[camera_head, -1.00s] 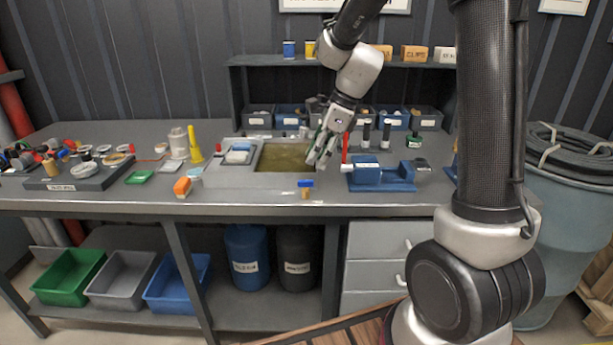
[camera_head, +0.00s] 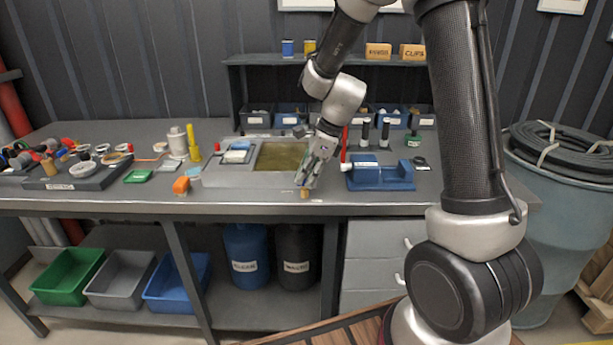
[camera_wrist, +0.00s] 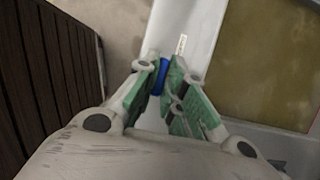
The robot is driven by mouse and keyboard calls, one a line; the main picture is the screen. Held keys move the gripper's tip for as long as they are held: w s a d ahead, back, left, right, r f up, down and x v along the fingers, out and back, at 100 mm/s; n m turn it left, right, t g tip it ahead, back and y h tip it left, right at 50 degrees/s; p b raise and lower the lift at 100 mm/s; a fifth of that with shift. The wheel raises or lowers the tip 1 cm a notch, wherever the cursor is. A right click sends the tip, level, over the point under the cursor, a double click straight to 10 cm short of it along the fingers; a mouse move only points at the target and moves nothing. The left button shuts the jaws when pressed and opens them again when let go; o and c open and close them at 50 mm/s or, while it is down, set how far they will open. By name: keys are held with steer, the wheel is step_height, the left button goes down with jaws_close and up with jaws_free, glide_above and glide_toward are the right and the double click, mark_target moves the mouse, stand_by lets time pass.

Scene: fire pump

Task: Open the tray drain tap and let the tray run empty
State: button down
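The tray (camera_head: 279,156) is a grey basin on the bench holding murky yellow-brown liquid, which also shows in the wrist view (camera_wrist: 268,62). The drain tap has a brass body (camera_head: 304,194) at the tray's front side. Its blue handle (camera_wrist: 160,76) shows in the wrist view but is hidden behind my gripper in the head view. My gripper (camera_head: 304,183) points down at the tap. In the wrist view its green-padded fingers (camera_wrist: 162,84) stand on either side of the blue handle. I cannot tell whether both pads press on it.
A blue fixture (camera_head: 380,177) stands right of the tray, with a red upright piece (camera_head: 344,146) beside it. Shelved bins stand behind. Blue and black drums (camera_head: 296,258) stand below the bench.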

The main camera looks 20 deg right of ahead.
stand_by(0.4)
steer(key=n+g, duration=0.1)
steer(key=n, duration=0.3)
steer(key=shift+w+n+g, duration=0.15)
steer(key=shift+n+g, duration=0.15)
steer(key=shift+g, duration=0.1)
steer(key=n+g, duration=0.1)
steer(key=n, duration=0.3)
steer(key=shift+w+n+g, duration=0.1)
steer(key=shift+n+g, duration=0.2)
steer(key=shift+g, duration=0.1)
steer(key=n, duration=0.2)
steer(key=n+g+h, duration=0.1)
steer(key=n, duration=0.1)
steer(key=shift+w+a+h, duration=0.1)
steer(key=shift+h, duration=0.2)
steer(key=shift+a+n+g+h, duration=0.1)
steer(key=shift+n+g+h, duration=0.2)
steer(key=shift+n, duration=0.9)
steer(key=shift+n+g+h, duration=0.2)
steer(key=shift+n+h, duration=0.2)
steer(key=shift+n, duration=0.8)
steer(key=c, duration=1.5)
jaws_free()
